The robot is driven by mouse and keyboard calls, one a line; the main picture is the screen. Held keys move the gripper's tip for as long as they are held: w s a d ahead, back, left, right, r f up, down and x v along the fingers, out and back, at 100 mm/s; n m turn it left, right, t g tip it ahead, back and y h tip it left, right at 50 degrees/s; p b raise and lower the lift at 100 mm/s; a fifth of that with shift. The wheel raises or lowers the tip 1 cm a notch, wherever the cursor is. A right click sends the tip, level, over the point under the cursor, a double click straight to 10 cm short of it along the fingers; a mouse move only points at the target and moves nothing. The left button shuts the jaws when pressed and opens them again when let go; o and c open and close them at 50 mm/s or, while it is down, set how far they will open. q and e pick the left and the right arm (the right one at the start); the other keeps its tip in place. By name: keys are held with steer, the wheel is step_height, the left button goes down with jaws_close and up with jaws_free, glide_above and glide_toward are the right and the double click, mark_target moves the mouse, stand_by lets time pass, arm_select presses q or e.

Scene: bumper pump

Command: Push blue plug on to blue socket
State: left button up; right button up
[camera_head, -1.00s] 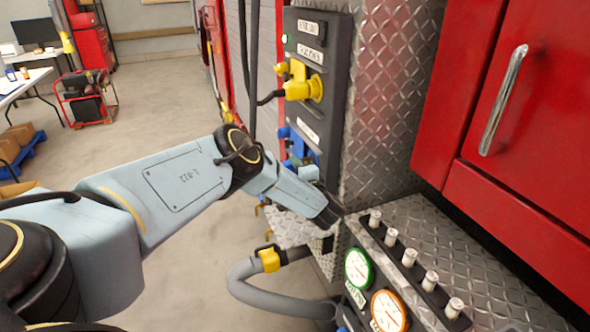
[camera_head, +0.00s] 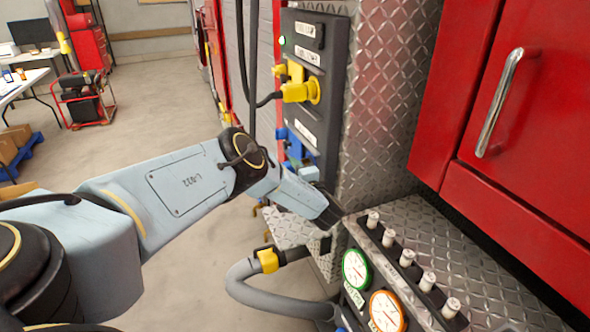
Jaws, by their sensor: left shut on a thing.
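Blue parts of the plug (camera_head: 295,148) show low on the dark panel, below the yellow plug, right behind my left arm. The blue socket is mostly hidden there, so I cannot tell how far the plug sits on it. My left gripper (camera_head: 325,208) comes in from the left, at the panel's lower end. It is shut on the blue plug, though the arm hides the grip itself. My right gripper is not in view.
A yellow plug (camera_head: 300,91) with a black cable sits in the dark panel (camera_head: 330,75) above. A grey hose (camera_head: 255,290) hangs below my arm. A gauge console (camera_head: 365,235) and a red cabinet (camera_head: 530,130) stand at right.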

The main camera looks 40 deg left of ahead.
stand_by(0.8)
arm_select(q)
steer(key=shift+w+d, duration=0.2)
steer(key=shift+w, duration=0.2)
stand_by(0.6)
steer(key=o, duration=1)
steer(key=p+v, duration=0.1)
steer(key=v, duration=1.2)
steer(key=shift+s+d, duration=0.1)
steer(key=shift+d, duration=0.05)
